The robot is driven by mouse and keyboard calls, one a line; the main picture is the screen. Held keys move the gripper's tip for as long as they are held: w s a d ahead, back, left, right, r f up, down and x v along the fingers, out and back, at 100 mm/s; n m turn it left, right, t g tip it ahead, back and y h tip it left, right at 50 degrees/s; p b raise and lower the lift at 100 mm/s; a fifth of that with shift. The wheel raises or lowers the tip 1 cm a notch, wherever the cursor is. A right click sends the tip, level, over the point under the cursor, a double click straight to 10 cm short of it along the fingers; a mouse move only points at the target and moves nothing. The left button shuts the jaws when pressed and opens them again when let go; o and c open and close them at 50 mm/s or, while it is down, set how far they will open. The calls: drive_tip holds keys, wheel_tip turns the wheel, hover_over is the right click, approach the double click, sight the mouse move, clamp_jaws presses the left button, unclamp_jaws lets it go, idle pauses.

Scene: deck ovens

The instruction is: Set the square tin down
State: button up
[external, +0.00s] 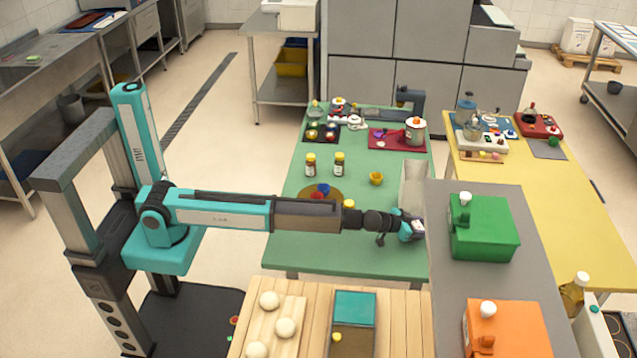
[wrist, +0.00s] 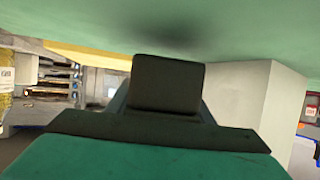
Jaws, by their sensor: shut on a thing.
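My gripper (external: 412,230) is at the right front part of the green table (external: 330,250), low over its top, with the arm stretched out level from the left. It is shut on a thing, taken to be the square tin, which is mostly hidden. A small dark and pale patch shows at the gripper's end. In the wrist view a dark block of my gripper (wrist: 168,85) fills the middle, and the green tabletop (wrist: 230,35) lies close, across the top of the picture. I cannot tell whether the tin touches the table.
A tall pale box (external: 413,180) stands just behind my gripper; it also shows in the wrist view (wrist: 270,110). A grey counter with a green box (external: 483,228) and an orange box (external: 507,328) is close on the right. A small yellow cup (external: 376,178) and two jars stand farther back.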

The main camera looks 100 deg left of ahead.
drive_tip(key=shift+f, duration=0.75)
drive_tip(key=shift+f, duration=0.15)
drive_tip(key=o, duration=1.2)
drive_tip(key=shift+b+v, duration=0.8)
drive_tip(key=shift+v, duration=5.25)
